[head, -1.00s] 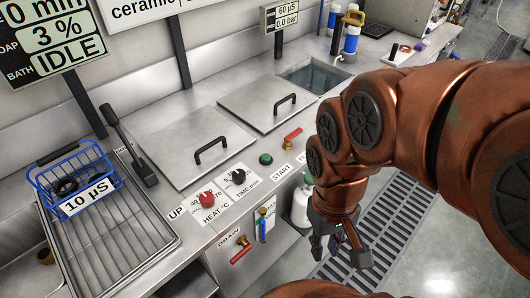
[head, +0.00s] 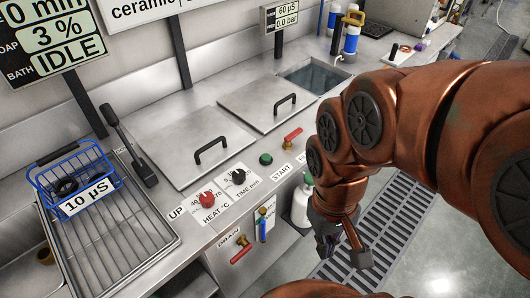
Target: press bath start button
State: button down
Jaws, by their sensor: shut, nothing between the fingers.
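The green start button (head: 266,159) sits on the steel counter's front strip, just above the START label (head: 281,172). The bath display (head: 45,38) at the top left reads IDLE. My gripper (head: 342,254) hangs in front of the counter, over the floor grating, to the right of and lower in the picture than the button. It is apart from the button. Its fingers are shut with nothing visible between them, though they are partly turned away from view.
Left of the button are the black time knob (head: 238,177) and red heat knob (head: 207,199). A red-handled valve (head: 292,136) stands to its right. Two lidded tanks (head: 195,148) lie behind. A blue basket (head: 75,181) rests on a rack. A white bottle (head: 302,205) stands below the counter.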

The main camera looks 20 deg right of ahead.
aim_at(266, 158)
jog(key=z, duration=2)
jog(key=k, duration=1.25)
jog(key=u, duration=1.95)
jog(key=i, duration=0.5)
